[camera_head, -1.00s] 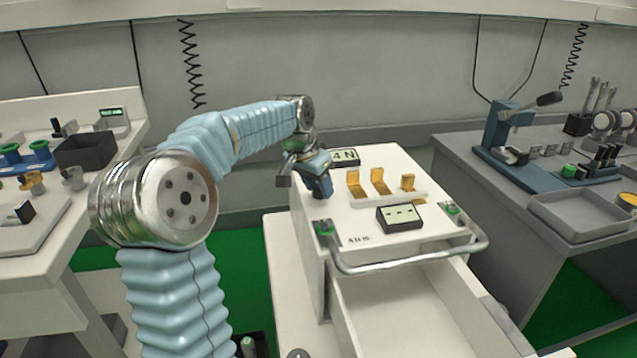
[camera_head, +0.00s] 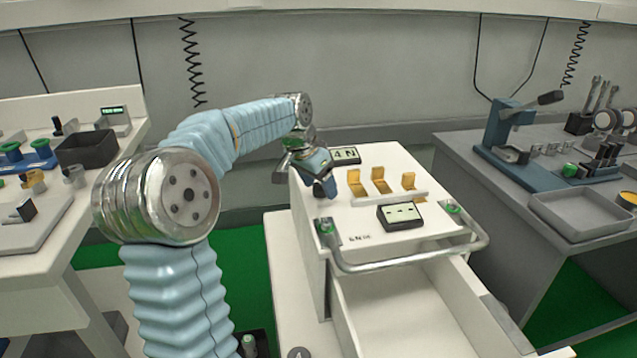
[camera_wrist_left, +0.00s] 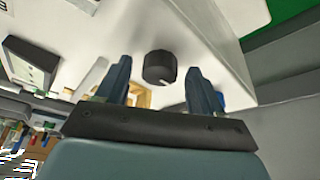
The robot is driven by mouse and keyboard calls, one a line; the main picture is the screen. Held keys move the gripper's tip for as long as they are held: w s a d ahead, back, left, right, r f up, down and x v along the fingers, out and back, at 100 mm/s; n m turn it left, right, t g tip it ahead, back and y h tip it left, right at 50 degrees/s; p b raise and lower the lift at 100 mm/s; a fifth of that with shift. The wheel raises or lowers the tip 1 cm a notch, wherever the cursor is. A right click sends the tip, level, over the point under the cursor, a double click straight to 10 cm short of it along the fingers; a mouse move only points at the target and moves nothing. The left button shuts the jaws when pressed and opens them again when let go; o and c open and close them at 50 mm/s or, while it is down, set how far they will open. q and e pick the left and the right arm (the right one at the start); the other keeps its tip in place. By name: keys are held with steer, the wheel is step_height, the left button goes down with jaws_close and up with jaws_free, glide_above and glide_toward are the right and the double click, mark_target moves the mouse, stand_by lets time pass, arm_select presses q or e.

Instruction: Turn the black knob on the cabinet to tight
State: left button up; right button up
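The black knob (camera_wrist_left: 160,67) sits on the white face of the cabinet (camera_wrist_left: 205,30) in the left wrist view, with a pale mark on its rim. My left gripper (camera_wrist_left: 160,80) is open, with one blue finger on each side of the knob and a visible gap on both sides. In the head view my left gripper (camera_head: 318,185) is at the left edge of the white cabinet (camera_head: 385,165), and the knob is hidden there. My right gripper is not in view.
Yellow clips (camera_head: 380,181) and a small display box (camera_head: 401,217) are on the cabinet top. A metal handle (camera_head: 410,261) runs along its front above an open drawer (camera_head: 420,305). A left bench (camera_head: 75,235) and a grey right bench (camera_head: 460,165) flank it.

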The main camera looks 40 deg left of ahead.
arm_select(q)
steer(key=v, duration=1.3)
steer(key=shift+s+r, duration=0.2)
steer(key=shift+r, duration=0.2)
